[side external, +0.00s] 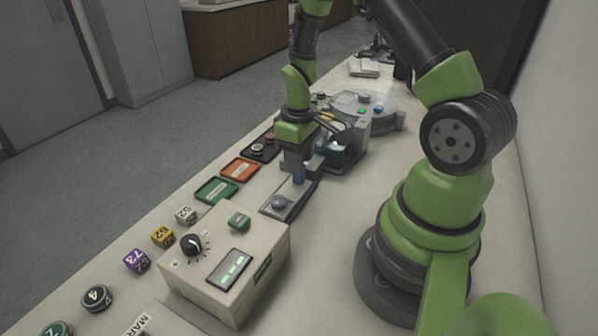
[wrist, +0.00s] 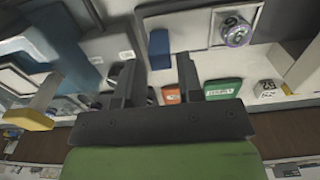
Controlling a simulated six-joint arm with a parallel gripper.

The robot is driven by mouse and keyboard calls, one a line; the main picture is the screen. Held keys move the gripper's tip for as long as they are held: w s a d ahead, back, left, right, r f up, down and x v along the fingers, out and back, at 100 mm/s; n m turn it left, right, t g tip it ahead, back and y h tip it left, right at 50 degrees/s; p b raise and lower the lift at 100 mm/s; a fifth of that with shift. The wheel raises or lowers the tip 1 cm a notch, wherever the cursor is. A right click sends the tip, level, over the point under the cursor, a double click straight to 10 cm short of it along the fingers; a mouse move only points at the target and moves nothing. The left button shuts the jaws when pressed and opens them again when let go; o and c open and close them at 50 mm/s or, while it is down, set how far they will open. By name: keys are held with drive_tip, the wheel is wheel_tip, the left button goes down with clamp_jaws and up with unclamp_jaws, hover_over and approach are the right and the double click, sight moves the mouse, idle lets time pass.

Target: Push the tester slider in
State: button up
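A small blue upright block (side external: 299,174), which looks like the tester slider's handle, stands on a grey plate (side external: 300,194) below my gripper (side external: 294,168). The same plate carries a round metallic knob (side external: 280,202) at its near end. In the wrist view, the blue block (wrist: 158,50) shows beyond and between the fingertips of my gripper (wrist: 156,66), with a gap on each side. The fingers are apart and hold nothing. The knob (wrist: 235,31) is to the right in the wrist view. Whether a finger touches the block cannot be told.
A beige box with a dial and display (side external: 225,262) stands nearer the camera. A press-like machine with blue parts (side external: 338,150) is just behind my gripper. Green (side external: 216,190), orange (side external: 240,169) and black (side external: 262,149) trays line the left edge, with numbered cubes nearby.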

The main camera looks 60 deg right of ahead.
sight(268, 208)
drive_tip(key=shift+f, duration=2.15)
drive_tip(key=shift+c, duration=0.5)
clamp_jaws()
drive_tip(key=a, duration=1.2)
drive_tip(key=shift+o, duration=0.5)
unclamp_jaws()
drive_tip(key=shift+r, duration=0.15)
wheel_tip(268, 208, up, 10)
